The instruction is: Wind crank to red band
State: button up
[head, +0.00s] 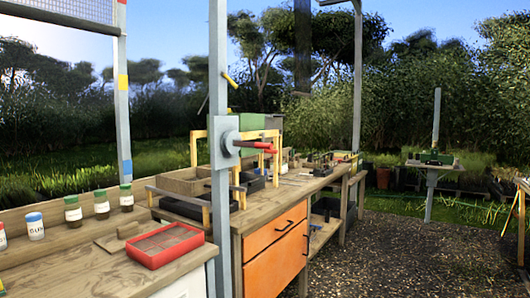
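The crank (229,148) is mounted on a grey upright post in the middle of the head view. Its red handle (254,145) sticks out to the right. A grey post (122,120) at the left carries a yellow band (122,81) and, lower, a blue band (127,167). A small reddish patch (121,2) shows on this post at the very top edge, mostly cut off. A mesh panel (75,10) hangs beside the post's top, its lower edge above the yellow band. My gripper is not in view.
A wooden bench (105,262) with lidded jars and a red tray (165,244) fills the lower left. Beyond the crank post stand an orange drawer cabinet (275,250) and a cluttered worktop. Gravel ground (400,260) lies open at the right. A yellow frame (522,215) stands at the right edge.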

aim_at(231, 141)
jog(key=z, duration=0.45)
jog(key=i, duration=1.15)
jog(key=u, duration=0.4)
